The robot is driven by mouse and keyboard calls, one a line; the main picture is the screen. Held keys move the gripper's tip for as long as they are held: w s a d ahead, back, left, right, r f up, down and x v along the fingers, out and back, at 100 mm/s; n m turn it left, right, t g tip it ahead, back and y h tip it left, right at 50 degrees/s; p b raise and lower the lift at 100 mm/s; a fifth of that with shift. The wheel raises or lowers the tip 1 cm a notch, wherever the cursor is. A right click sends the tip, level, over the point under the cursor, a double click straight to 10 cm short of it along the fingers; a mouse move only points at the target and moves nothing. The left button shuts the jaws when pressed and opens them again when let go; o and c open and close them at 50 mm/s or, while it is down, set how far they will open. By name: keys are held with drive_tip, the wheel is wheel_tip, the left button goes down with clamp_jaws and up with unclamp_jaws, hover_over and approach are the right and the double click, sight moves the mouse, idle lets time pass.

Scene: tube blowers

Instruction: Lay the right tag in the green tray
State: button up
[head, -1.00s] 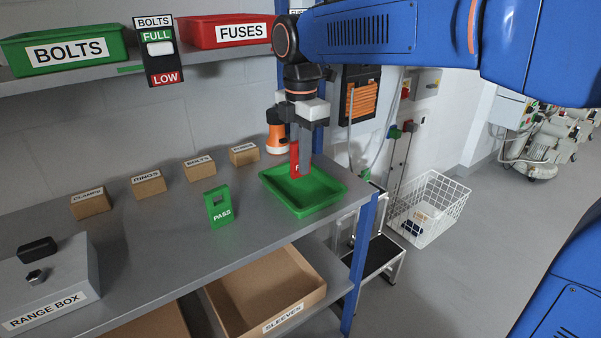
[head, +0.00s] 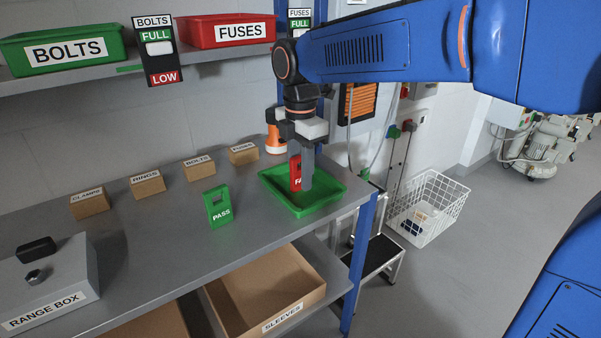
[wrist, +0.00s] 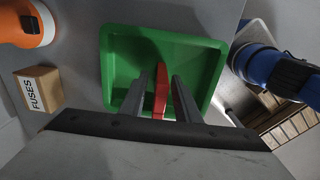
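The red FAIL-type tag (head: 296,173), with only "FA" readable, stands upright inside the green tray (head: 334,199). My gripper (head: 303,180) reaches down into the tray around it, and a finger hides part of the tag in the head view. In the wrist view, the red tag (wrist: 161,92) stands between the two fingers of my gripper (wrist: 162,88), with a narrow gap on each side, so the fingers look open. The tray (wrist: 206,52) lies beneath. A green PASS tag (head: 218,206) stands on the bench, left of the tray.
Small labelled boxes, including the FUSES box (head: 243,153), line the wall side. An orange-and-white object (head: 276,140) stands behind the tray. The range box (head: 45,285) is at the left front. The tray is near the bench's right end; a wire basket (head: 428,208) is on the floor beyond.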

drive_tip(key=shift+r, duration=0.15)
wheel_tip(320, 180, up, 12)
drive_tip(key=shift+r, duration=0.1)
idle(0.4)
drive_tip(key=s+d+f+m+t, duration=0.1)
drive_tip(key=s+d+f+m, duration=0.15)
drive_tip(key=d, duration=0.25)
drive_tip(key=s+d+f+m, duration=0.1)
drive_tip(key=s+d+m, duration=0.1)
drive_tip(key=d+m, duration=0.3)
drive_tip(key=s+d+f+m+t, duration=0.3)
drive_tip(key=s+d+f+m, duration=1.4)
drive_tip(key=d+f, duration=0.1)
drive_tip(key=shift+t, duration=0.4)
drive_tip(key=shift+r, duration=0.1)
